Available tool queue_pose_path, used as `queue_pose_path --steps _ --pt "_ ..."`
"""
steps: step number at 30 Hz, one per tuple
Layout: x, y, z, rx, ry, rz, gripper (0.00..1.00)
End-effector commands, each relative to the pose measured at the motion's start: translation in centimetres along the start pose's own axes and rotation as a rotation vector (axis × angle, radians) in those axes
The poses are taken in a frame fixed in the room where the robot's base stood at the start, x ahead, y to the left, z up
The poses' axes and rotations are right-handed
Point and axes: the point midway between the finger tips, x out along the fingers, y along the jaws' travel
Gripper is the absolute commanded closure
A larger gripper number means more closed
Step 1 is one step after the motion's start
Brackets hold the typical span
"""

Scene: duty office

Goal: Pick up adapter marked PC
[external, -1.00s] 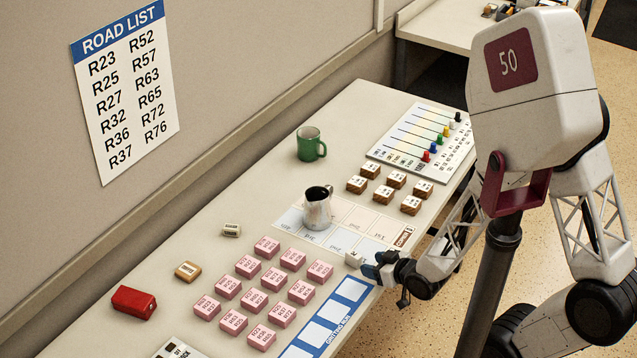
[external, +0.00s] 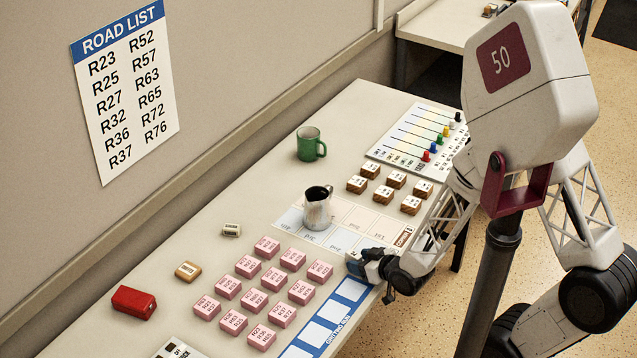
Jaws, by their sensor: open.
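My gripper (external: 362,264) is open, low over the near edge of the table, between the pale printed mat and the blue-bordered strip. The spot where a small white piece stood is now covered by my gripper, so that piece is hidden. Whether it lies between the fingers cannot be seen. I cannot read a PC mark on anything here. A small white-and-dark piece (external: 231,230) and a tan-sided block (external: 188,271) lie at the left, apart from my gripper; their marks are too small to read.
Rows of pink blocks (external: 272,278) stand left of my gripper. Wooden-sided blocks (external: 396,180), a green mug (external: 309,145) and a slider board (external: 418,140) are further back. A red object (external: 134,302) lies at left.

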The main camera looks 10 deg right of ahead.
Motion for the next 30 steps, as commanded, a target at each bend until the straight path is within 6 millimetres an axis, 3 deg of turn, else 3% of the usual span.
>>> queue_pose_path --steps 13,24,30 --pt "-0.04 0.01 0.0 0.0 0.0 0.0 0.47" --pt "-0.04 0.01 0.0 0.0 0.0 0.0 1.0" --pt "-0.05 0.01 -0.01 0.0 0.0 0.0 1.0"
